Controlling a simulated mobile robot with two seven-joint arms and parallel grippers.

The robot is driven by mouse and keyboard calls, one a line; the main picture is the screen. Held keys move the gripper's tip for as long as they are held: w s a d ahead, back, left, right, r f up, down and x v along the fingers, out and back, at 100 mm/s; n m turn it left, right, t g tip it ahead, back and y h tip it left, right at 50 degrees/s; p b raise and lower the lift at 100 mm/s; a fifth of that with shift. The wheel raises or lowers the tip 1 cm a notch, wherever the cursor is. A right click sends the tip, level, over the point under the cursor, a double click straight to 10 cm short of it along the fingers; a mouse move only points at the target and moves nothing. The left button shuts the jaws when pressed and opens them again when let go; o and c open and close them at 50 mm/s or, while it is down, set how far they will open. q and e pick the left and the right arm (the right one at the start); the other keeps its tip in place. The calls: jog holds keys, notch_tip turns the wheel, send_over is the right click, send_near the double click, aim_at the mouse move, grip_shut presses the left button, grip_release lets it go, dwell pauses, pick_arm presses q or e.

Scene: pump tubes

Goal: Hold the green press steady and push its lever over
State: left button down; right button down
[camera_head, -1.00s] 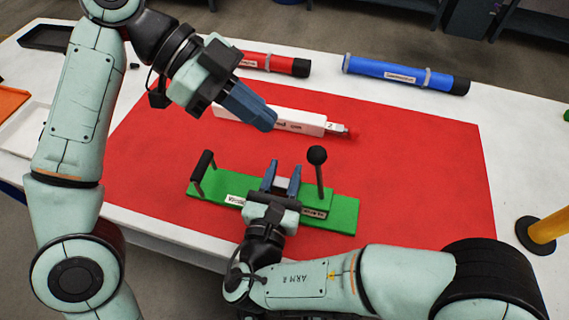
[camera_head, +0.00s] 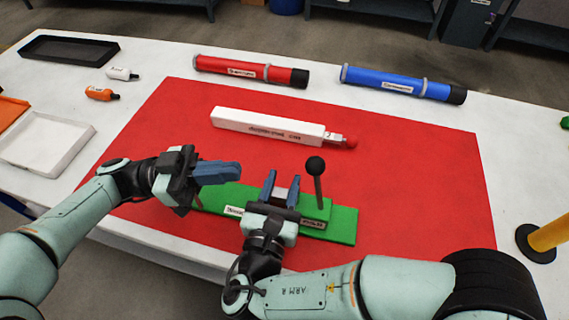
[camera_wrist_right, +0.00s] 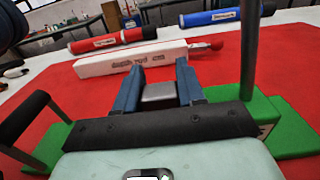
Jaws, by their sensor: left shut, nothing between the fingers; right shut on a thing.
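The green press (camera_head: 343,224) lies flat on the red mat, with a base plate and a raised body. Its lever (camera_head: 316,174) stands nearly upright on the right side with a black ball on top; its rod also shows in the right wrist view (camera_wrist_right: 249,50). My right gripper (camera_head: 281,185) is shut on the press's small grey block (camera_wrist_right: 159,92), one blue finger on each side. My left gripper (camera_head: 238,172) is shut and empty, over the press's left end, left of the lever and apart from it. It hides most of the press's black handle, which shows in the right wrist view (camera_wrist_right: 24,118).
A white box (camera_head: 265,124) with a red tip lies behind the press. A red tube (camera_head: 235,68) and a blue tube (camera_head: 395,82) lie further back. A white tray (camera_head: 45,145), a black tray (camera_head: 65,47) and small bottles are left. A yellow post (camera_head: 548,235) stands right.

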pick_arm(q)
jog(key=shift+d, duration=0.1)
jog(key=x, duration=1)
jog(key=shift+s, duration=0.1)
dwell(0.4)
pick_arm(e)
jog(key=shift+a, duration=0.15)
pick_arm(q)
jog(key=s+d+m+t+y, duration=0.1)
jog(key=s+d+y, duration=0.3)
jog(key=d+y, duration=0.4)
jog(key=d, duration=0.4)
jog(key=shift+d+m, duration=0.3)
jog(key=shift+s+d, duration=0.1)
pick_arm(e)
jog(key=shift+s+a, duration=0.1)
jog(key=shift+a, duration=0.05)
pick_arm(q)
jog(key=shift+r, duration=0.1)
